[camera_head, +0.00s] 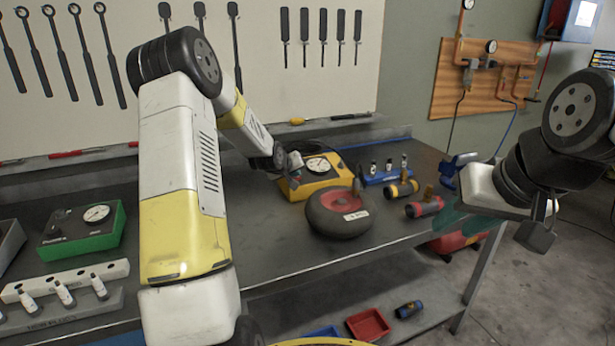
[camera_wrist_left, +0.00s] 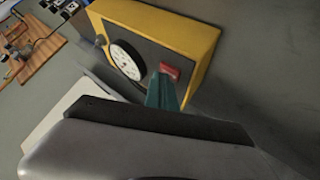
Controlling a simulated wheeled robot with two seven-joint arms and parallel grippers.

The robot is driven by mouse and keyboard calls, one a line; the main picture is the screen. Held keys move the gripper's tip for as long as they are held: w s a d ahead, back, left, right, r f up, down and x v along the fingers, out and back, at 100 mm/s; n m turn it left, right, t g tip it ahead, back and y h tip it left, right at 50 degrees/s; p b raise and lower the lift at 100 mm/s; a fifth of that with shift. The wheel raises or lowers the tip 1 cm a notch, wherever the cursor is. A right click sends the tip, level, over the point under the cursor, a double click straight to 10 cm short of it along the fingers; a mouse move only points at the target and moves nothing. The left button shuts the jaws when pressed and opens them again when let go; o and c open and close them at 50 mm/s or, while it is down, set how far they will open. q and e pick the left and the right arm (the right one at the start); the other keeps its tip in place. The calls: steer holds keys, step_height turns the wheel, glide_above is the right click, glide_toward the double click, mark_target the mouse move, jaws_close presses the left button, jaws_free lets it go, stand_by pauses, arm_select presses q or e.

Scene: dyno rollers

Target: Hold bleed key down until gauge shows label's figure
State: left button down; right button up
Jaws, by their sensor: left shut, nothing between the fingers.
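The yellow box (camera_head: 326,181) with a round white gauge (camera_head: 318,165) stands on the bench behind the wheel. In the left wrist view, the box (camera_wrist_left: 190,38) also shows its gauge (camera_wrist_left: 127,60) and a red key (camera_wrist_left: 170,71). I cannot read the needle. My left gripper (camera_wrist_left: 165,90) is shut and empty, its teal tip right at the red key; I cannot tell whether it presses. The black wheel (camera_head: 338,214) with a red hub bears a white label (camera_head: 356,216), too small to read. My right gripper (camera_head: 455,224) is at the bench's right end; its jaw state is unclear.
A green gauge box (camera_head: 83,229) and a white rack of small bottles (camera_head: 65,282) stand at the left. Red bin (camera_head: 368,325) on the lower shelf.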

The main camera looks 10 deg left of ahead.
arm_select(q)
steer(key=shift+s+r, duration=0.15)
steer(key=shift+r, duration=0.55)
steer(key=shift+r, duration=0.1)
steer(key=r, duration=0.3)
steer(key=s+r, duration=0.1)
steer(key=shift+d+r, duration=0.35)
steer(key=shift+d, duration=0.05)
stand_by(2.1)
steer(key=r, duration=0.3)
steer(key=shift+s+d+r, duration=0.25)
steer(key=shift+s+r, duration=0.05)
steer(key=shift+r, duration=0.05)
steer(key=shift+f, duration=0.15)
